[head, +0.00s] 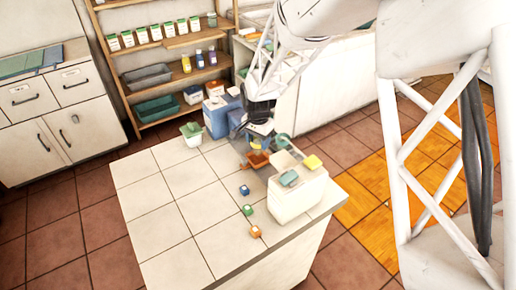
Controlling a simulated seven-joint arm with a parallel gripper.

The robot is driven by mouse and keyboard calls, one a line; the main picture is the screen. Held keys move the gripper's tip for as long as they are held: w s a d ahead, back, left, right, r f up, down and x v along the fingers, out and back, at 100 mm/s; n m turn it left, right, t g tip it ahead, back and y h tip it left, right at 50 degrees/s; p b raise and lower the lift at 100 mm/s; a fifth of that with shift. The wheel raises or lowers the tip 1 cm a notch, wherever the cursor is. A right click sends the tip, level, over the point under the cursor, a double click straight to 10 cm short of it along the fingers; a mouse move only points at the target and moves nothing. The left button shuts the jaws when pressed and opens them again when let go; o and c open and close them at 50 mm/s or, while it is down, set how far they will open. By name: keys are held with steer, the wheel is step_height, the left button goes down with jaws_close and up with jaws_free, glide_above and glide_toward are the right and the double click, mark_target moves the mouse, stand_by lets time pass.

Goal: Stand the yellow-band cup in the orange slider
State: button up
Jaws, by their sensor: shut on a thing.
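My gripper (259,128) points down at the far side of the tiled counter, beside the white basin. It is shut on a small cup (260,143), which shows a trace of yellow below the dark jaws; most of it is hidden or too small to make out. The orange slider (258,159) is directly below the cup in the picture, by the basin's left far corner. I cannot tell whether the cup touches the slider or hangs just above it.
The white basin (297,201) has teal (289,178), yellow (312,161) and green (282,140) pieces at its top. Blue (244,190), green (248,210) and orange (255,231) blocks lie left of it. A blue box (216,121) and white pot (192,138) stand behind. The counter's left is clear.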

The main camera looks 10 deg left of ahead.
mark_target(258, 148)
steer(key=shift+f, duration=0.1)
steer(key=shift+f, duration=1.8)
steer(key=shift+f, duration=0.1)
steer(key=o, duration=0.9)
step_height(258, 148, up, 12)
